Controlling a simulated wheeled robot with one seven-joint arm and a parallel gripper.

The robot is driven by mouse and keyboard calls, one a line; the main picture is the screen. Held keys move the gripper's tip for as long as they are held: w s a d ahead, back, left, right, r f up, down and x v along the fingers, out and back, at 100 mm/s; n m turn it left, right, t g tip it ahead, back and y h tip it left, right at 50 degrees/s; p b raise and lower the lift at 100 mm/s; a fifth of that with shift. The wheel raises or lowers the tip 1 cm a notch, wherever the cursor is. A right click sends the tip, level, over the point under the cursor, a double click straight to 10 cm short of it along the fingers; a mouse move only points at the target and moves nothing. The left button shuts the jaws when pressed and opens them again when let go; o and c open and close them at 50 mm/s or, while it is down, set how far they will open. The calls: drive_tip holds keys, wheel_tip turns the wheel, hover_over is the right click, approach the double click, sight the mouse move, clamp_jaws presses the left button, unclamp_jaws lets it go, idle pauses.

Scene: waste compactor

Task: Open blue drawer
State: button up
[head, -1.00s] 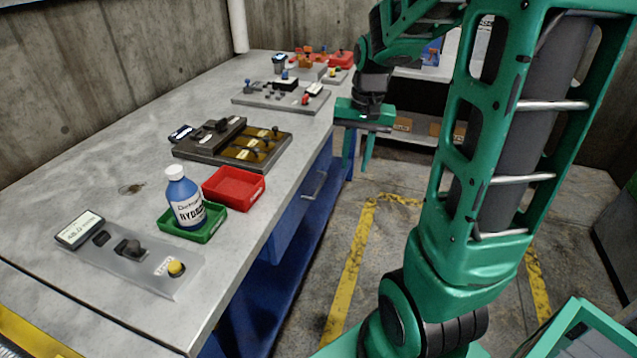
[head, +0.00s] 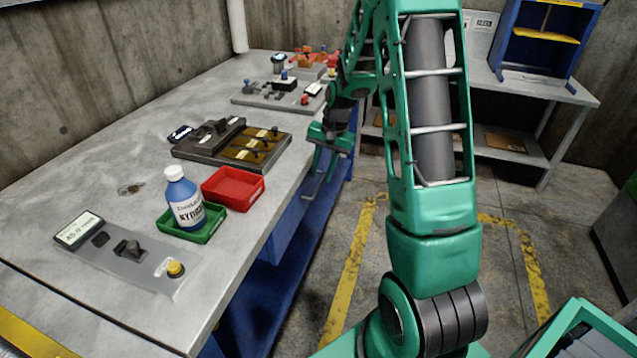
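The blue drawer (head: 285,232) is under the front edge of the grey workbench (head: 150,110), and it looks closed. Its metal handle was visible on the drawer front earlier. It is now largely overlapped by my gripper fingers. My green gripper (head: 320,183) points down just off the bench's front edge, at the drawer handle. Its two fingers are spread apart. I cannot tell whether the fingers are around the handle, touching it or just in front of it.
On the bench stand a blue-and-white bottle in a green tray (head: 213,228), a red tray (head: 234,188), a control panel with a yellow button (head: 175,268) and a dark device (head: 232,143). The floor with yellow lines (head: 345,275) is clear before the bench.

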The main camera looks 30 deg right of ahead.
sight(318, 187)
drive_tip(key=shift+w+a+f, duration=0.15)
drive_tip(key=shift+w+f, duration=0.05)
drive_tip(key=shift+f, duration=1)
drive_tip(key=shift+w+a+f, duration=0.1)
drive_tip(key=shift+w+f, duration=0.05)
drive_tip(key=shift+f, duration=1.05)
clamp_jaws()
